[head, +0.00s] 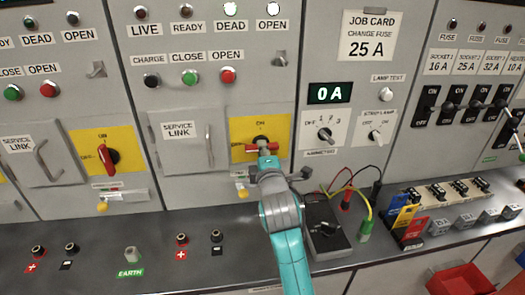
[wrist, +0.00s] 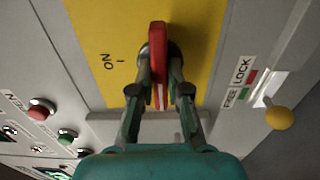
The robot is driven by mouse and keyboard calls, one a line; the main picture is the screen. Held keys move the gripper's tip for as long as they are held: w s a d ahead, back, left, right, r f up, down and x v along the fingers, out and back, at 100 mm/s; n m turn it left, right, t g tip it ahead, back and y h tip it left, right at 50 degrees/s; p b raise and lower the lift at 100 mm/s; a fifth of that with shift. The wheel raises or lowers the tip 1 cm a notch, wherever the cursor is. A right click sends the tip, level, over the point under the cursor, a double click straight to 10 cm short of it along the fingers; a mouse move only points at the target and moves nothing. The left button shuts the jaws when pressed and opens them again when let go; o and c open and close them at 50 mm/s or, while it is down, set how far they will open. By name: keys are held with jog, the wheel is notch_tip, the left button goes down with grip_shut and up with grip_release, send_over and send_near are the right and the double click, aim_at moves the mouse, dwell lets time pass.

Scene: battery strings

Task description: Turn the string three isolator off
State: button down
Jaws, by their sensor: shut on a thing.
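The isolator's red handle (head: 250,149) is on a yellow plate (head: 243,128) in the head view. It lies sideways, in line with the OFF mark at left and across the ON mark above. In the wrist view the red handle (wrist: 158,50) stands between my fingers, crosswise to the ON label. My gripper (head: 264,155) is shut on it, one finger each side, as the wrist view (wrist: 159,88) shows. The string's number is not readable. A yellow lock knob (head: 241,193) sits below, at the FREE end in the wrist view (wrist: 279,118).
Above, the DEAD lamp (head: 231,8) and OPEN lamp (head: 273,8) are lit white. Another isolator (head: 113,156) is at left. A service link handle (head: 209,146) is close left. A meter with leads (head: 327,229) and coloured fuses (head: 405,215) stand on the bench right of my arm.

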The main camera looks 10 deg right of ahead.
dwell(0.4)
jog(key=c, duration=1.1)
grip_release()
jog(key=shift+c, duration=0.2)
jog(key=s, duration=1.2)
jog(key=shift+f, duration=0.15)
